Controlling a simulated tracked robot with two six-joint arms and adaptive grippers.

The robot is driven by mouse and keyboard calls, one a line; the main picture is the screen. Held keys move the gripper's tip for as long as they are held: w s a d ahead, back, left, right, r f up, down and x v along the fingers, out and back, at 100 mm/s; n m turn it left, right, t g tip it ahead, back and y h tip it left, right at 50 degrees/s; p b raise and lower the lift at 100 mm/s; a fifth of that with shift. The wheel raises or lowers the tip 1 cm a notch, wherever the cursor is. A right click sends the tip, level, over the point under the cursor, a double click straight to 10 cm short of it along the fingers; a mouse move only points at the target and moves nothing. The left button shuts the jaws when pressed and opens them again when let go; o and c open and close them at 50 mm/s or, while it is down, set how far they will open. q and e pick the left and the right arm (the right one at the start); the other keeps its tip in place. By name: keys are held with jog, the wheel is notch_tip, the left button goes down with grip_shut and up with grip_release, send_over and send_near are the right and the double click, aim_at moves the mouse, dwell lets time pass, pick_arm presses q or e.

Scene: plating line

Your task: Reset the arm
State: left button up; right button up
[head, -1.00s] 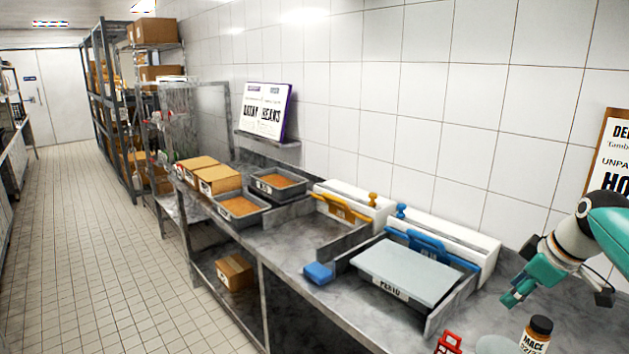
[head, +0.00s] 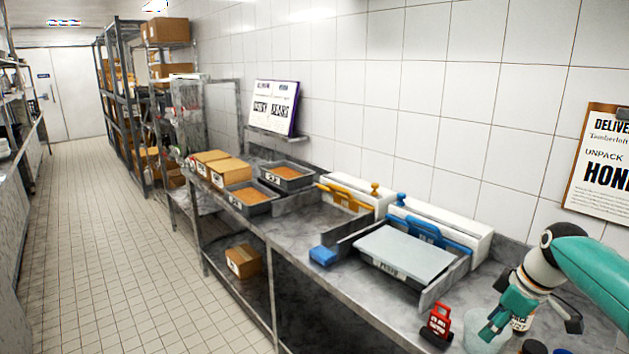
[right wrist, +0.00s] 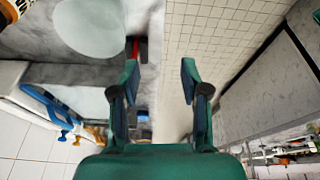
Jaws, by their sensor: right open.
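My right gripper (head: 491,327) shows at the lower right of the head view, on its teal arm. It is over the counter's near right end, in front of a pale round disc (head: 476,340) and a dark jar (head: 522,322) that it partly hides. In the right wrist view its two green fingers (right wrist: 160,82) stand apart with nothing between them. The disc (right wrist: 88,27) lies to the left of the fingers there, and a labelled jar (right wrist: 10,12) is cut by the corner. My left gripper is not in view.
A red object (head: 438,325) stands on the counter left of my gripper. A grey-lidded tray (head: 403,250), a blue block (head: 322,256), filled trays and cardboard boxes (head: 230,170) line the counter. Dark jar lids show at the bottom edge. The tiled aisle (head: 110,240) is clear.

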jog(key=s+a+f+g+y, duration=0.15)
jog(key=s+a+f, duration=0.3)
jog(key=f, duration=0.45)
jog(key=s+a+f+g, duration=0.25)
jog(key=a+f, duration=0.35)
jog(key=f, duration=0.3)
jog(key=s+a+f+g, duration=0.1)
jog(key=s+a+f, duration=0.4)
jog(key=f, duration=0.4)
jog(key=s+a+f+m+t, duration=0.1)
jog(key=s+a+f+m, duration=0.3)
jog(key=s, duration=0.3)
jog(key=s+a+f+m+t, duration=0.1)
jog(key=s+a+f+m, duration=0.4)
jog(key=s+m, duration=0.2)
jog(key=shift+s+f+t, duration=0.2)
jog(key=shift+s+t, duration=0.2)
jog(key=shift+s, duration=0.1)
